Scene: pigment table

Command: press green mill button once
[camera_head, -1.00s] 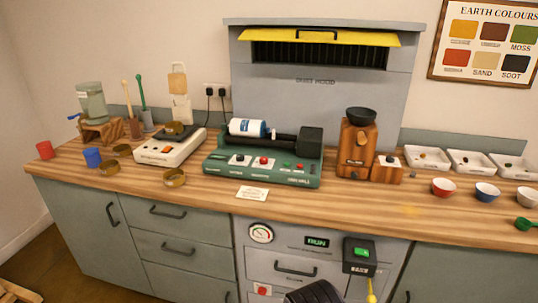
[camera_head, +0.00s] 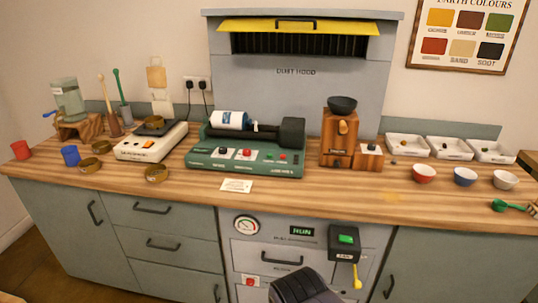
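The green mill (camera_head: 245,169) stands on the wooden counter, left of the middle, with a white and blue jar (camera_head: 230,120) lying on its rollers. Its sloped front has a dark knob (camera_head: 225,152) on a white plate and a red button (camera_head: 247,154) on another white plate. A dark ribbed part of my arm shows at the bottom edge, below the counter and well away from the mill. My gripper's fingers are not seen.
A paper card (camera_head: 237,186) lies before the mill. The dust hood (camera_head: 296,75) rises behind. A black box with a yellow lever (camera_head: 344,242) juts from the cabinet front.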

